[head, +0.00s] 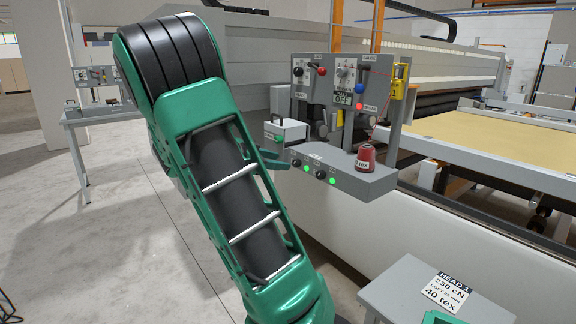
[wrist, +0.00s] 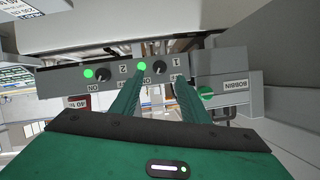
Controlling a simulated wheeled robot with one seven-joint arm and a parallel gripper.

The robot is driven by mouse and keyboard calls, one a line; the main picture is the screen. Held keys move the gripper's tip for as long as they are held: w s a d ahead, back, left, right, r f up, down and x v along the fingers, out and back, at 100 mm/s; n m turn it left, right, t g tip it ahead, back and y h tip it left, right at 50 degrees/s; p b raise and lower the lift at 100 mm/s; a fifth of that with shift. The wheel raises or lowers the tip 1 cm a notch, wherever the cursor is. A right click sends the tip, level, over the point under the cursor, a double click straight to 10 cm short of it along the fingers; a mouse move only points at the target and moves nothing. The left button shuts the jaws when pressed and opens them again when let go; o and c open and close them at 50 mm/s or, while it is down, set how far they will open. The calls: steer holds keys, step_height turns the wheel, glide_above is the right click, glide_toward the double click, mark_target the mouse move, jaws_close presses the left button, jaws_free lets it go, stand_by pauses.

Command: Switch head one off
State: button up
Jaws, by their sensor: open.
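A grey control box (head: 345,178) carries two dark rotary knobs, each with a lit green lamp. In the wrist view, the picture is upside down: the head one knob (wrist: 159,67) is by the label 1, with its green lamp (wrist: 141,66) lit. The head two knob (wrist: 103,74) is farther left, its lamp (wrist: 88,73) also lit. My gripper (wrist: 158,80) is open, with one green finger to each side of the head one knob. I cannot tell whether the fingers touch it. In the head view, my green arm reaches to the box's left end.
A bobbin box (head: 287,131) is close left of the knobs. A red thread cone (head: 365,157) stands on the control box. An upright panel (head: 345,85) with levers rises behind. A grey stand (head: 400,290) with a HEAD 1 card is at lower right.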

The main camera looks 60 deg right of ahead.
mark_target(294, 163)
steer(key=x, duration=0.7)
steer(key=c, duration=1)
steer(key=shift+d, duration=0.2)
jaws_close()
steer(key=shift+a, duration=0.15)
